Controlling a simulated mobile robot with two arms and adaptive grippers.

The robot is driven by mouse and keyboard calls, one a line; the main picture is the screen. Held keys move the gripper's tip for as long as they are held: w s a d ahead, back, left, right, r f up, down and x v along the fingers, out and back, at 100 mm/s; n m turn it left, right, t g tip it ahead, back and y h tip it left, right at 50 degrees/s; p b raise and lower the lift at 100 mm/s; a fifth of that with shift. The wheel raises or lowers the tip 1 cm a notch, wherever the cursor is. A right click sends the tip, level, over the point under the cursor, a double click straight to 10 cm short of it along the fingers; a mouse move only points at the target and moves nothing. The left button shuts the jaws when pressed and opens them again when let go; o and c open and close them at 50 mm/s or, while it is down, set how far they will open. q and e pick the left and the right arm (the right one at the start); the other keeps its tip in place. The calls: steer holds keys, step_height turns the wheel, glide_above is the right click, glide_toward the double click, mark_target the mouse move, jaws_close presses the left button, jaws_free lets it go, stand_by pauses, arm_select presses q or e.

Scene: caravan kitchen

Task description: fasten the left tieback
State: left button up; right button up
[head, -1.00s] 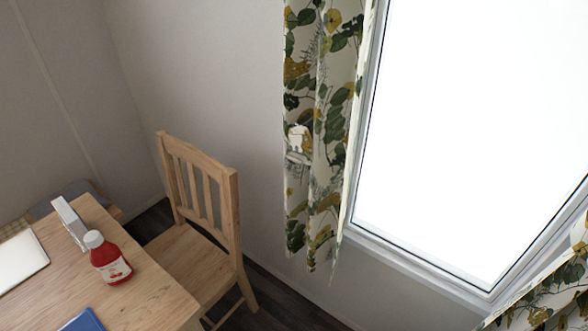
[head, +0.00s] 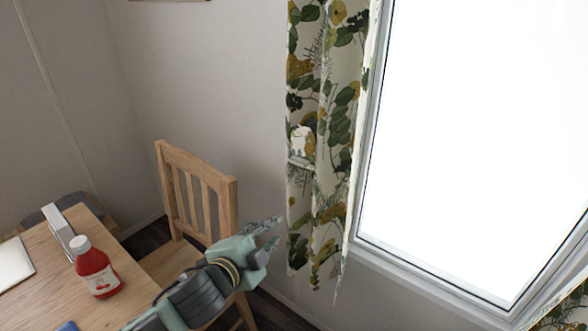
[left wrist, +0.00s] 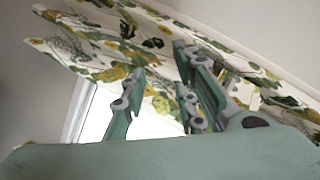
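The left curtain (head: 322,140), white with green and yellow leaf print, hangs loose beside the window in the head view. My right gripper is not in view.
A wooden chair (head: 197,190) stands close behind my left arm. The table (head: 125,308) at lower left holds a red bottle (head: 97,270) and a white box (head: 58,228). The window (head: 470,150) is right of the curtain. Another patterned curtain (head: 572,314) shows at lower right.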

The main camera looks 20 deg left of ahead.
mark_target(296, 164)
arm_select(q)
steer(key=w+r+m+t+h, duration=0.3)
steer(key=w+r+m+h, duration=0.15)
steer(key=r+m, duration=0.5)
steer(key=shift+n, duration=0.55)
steer(key=x, duration=0.3)
steer(key=r+p+x, duration=0.1)
steer(key=x, duration=0.4)
steer(key=shift+w+a+r+p, duration=0.2)
steer(key=shift+w+p, duration=0.15)
steer(key=shift+p, duration=0.05)
jaws_close()
steer(key=shift+f, duration=0.1)
